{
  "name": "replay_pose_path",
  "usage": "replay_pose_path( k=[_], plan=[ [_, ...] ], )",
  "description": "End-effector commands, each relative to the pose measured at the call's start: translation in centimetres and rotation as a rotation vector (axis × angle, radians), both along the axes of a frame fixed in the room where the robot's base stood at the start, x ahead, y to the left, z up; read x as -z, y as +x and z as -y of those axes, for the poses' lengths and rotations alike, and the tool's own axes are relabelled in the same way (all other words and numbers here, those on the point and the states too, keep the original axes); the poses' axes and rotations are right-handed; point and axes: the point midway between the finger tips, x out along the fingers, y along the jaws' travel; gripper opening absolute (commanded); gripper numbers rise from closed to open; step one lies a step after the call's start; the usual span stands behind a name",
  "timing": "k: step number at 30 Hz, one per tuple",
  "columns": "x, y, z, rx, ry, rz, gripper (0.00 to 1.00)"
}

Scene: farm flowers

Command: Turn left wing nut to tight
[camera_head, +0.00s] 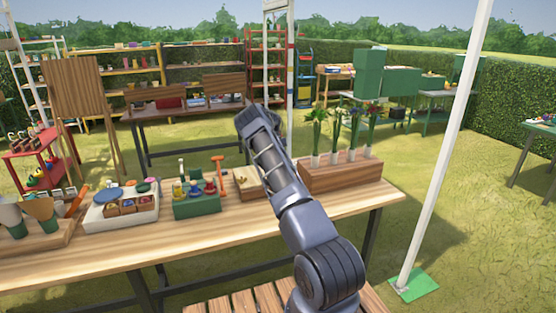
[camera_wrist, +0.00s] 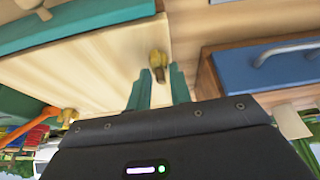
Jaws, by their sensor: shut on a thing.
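A pale wooden block (camera_head: 243,190) sits on the long wooden table, partly behind my arm in the head view. Its pale face (camera_wrist: 100,70) fills the left and middle of the wrist view. A brass wing nut (camera_wrist: 157,57) stands on that face, between the teal fingertips of my gripper (camera_wrist: 158,75), which is shut on it. A second yellow-brass piece (camera_wrist: 67,116), likely the other wing nut, shows at the lower left of the wrist view. I cannot tell from these views which nut is the left one. In the head view my gripper is hidden behind my arm.
A brown planter with flowers in tubes (camera_head: 345,174) stands right of the block. A green tray (camera_head: 197,207) with colored knobs and an orange hammer (camera_head: 218,172) are to its left. A white tray (camera_head: 121,213) lies further left. The table's front strip (camera_head: 200,243) is clear.

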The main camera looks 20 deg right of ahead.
Motion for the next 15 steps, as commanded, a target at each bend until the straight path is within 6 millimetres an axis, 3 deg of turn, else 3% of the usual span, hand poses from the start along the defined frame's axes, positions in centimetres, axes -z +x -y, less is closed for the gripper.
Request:
replay_pose_path(
  k=[15],
  plan=[
    [-0.33, -0.01, 0.17, 0.054, -0.002, 0.001, 0.0]
  ],
)
